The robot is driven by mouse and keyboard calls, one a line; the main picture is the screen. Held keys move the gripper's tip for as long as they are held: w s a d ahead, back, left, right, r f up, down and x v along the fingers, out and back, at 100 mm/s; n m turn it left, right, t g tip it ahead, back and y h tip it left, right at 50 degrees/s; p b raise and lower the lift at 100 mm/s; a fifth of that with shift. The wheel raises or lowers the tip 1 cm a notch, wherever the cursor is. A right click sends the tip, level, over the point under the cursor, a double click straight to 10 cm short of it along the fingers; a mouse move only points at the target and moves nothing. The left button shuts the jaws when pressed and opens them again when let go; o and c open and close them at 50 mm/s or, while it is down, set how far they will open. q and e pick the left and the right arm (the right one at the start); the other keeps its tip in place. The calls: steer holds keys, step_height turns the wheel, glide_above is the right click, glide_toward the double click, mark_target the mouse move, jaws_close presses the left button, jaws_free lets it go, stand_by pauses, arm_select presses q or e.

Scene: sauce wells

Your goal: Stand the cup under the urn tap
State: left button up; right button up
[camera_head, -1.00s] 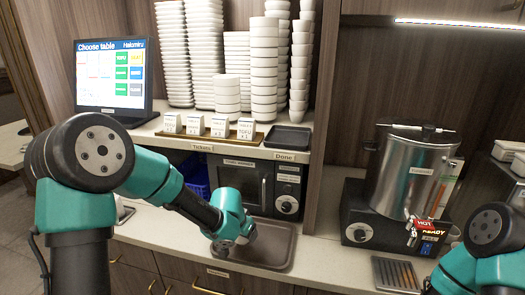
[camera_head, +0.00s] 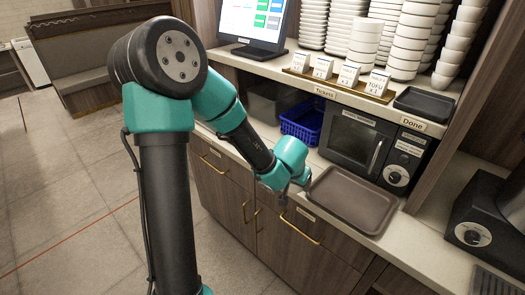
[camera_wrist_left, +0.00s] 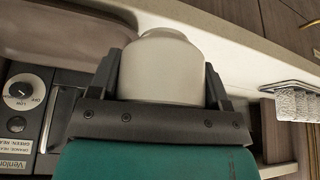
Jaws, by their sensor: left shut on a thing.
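My left gripper (camera_wrist_left: 163,82) is shut on a cream-white rounded cup (camera_wrist_left: 160,65), with one finger on each side of it. In the head view my left gripper (camera_head: 303,182) is low over the counter's front edge, just left of the brown tray (camera_head: 350,203); the cup cannot be made out there. The urn shows only in part at the right edge of the head view: its black base (camera_head: 470,235) and a sliver of steel body (camera_head: 514,205). Its tap is out of view. My right gripper is not in view.
A dark grate (camera_head: 492,282) lies before the urn base. A microwave (camera_head: 360,145) and a blue basket (camera_head: 302,122) stand behind the tray. The shelf above carries ticket holders (camera_head: 348,75), a black tray (camera_head: 425,103) and bowl stacks. A wire rack (camera_wrist_left: 297,100) shows in the wrist view.

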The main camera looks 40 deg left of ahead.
arm_select(q)
steer(key=shift+w, duration=0.1)
steer(key=w+a, duration=0.2)
steer(key=w, duration=0.2)
steer(key=w+a+f, duration=0.1)
steer(key=w+a, duration=0.2)
steer(key=w, duration=0.1)
steer(key=w+a, duration=0.3)
steer(key=w, duration=0.1)
steer(key=shift+w+a+f, duration=0.2)
steer(key=shift+w, duration=0.05)
steer(key=shift+w+a, duration=0.2)
steer(key=shift+w, duration=0.15)
steer(key=shift+f, duration=1.8)
steer(key=shift+f, duration=0.15)
steer(key=o, duration=0.9)
steer(key=shift+o, duration=0.2)
